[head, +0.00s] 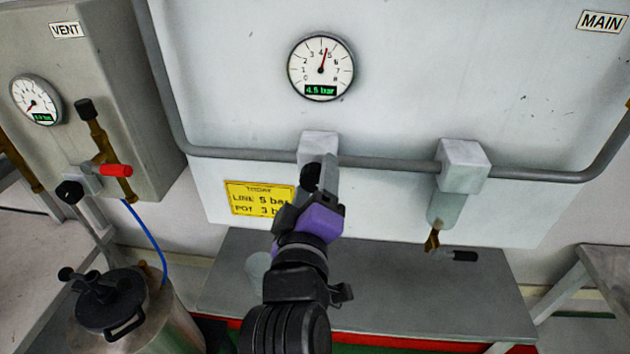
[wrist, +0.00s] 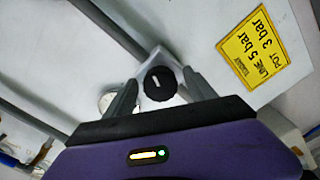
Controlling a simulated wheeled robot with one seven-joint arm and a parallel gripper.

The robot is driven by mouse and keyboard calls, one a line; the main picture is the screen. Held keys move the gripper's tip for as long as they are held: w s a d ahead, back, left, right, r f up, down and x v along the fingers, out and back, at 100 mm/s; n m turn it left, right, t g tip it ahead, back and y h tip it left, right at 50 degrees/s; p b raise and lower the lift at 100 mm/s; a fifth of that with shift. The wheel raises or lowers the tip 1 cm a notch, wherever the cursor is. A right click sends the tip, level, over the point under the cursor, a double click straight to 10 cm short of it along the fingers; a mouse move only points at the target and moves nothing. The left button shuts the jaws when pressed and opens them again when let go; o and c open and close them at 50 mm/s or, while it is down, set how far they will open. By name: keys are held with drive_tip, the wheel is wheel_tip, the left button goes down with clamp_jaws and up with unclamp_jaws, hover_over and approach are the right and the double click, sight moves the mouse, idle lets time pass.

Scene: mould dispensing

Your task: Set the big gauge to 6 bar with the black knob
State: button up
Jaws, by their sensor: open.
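The big gauge (head: 320,68) is on the pale panel; its needle is between 4 and 5 and its green display reads 4.5 bar. The black knob (wrist: 160,84), with a white mark, sits on a grey block (head: 318,143) below the gauge. My gripper (wrist: 160,80) is open, one finger on each side of the knob in the wrist view; whether they touch it I cannot tell. In the head view my gripper (head: 324,176) covers most of the knob.
A yellow sign (head: 258,198) reads LINE 5 bar, POT 3 bar. A grey pipe (head: 390,163) crosses the panel to a second block (head: 463,165) with a hanging filter bowl. A VENT box (head: 90,100) with a small gauge and a metal pot (head: 135,315) are at left.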

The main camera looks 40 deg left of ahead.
drive_tip(key=c, duration=1.4)
drive_tip(key=shift+f+m+b, duration=0.1)
drive_tip(key=shift+m+b, duration=0.2)
drive_tip(key=m+b, duration=0.2)
drive_tip(key=m, duration=0.1)
drive_tip(key=shift+f+b, duration=0.1)
drive_tip(key=shift+b, duration=0.2)
drive_tip(key=shift+m+b, duration=1.1)
drive_tip(key=shift+m, duration=0.8)
drive_tip(key=o, duration=1.4)
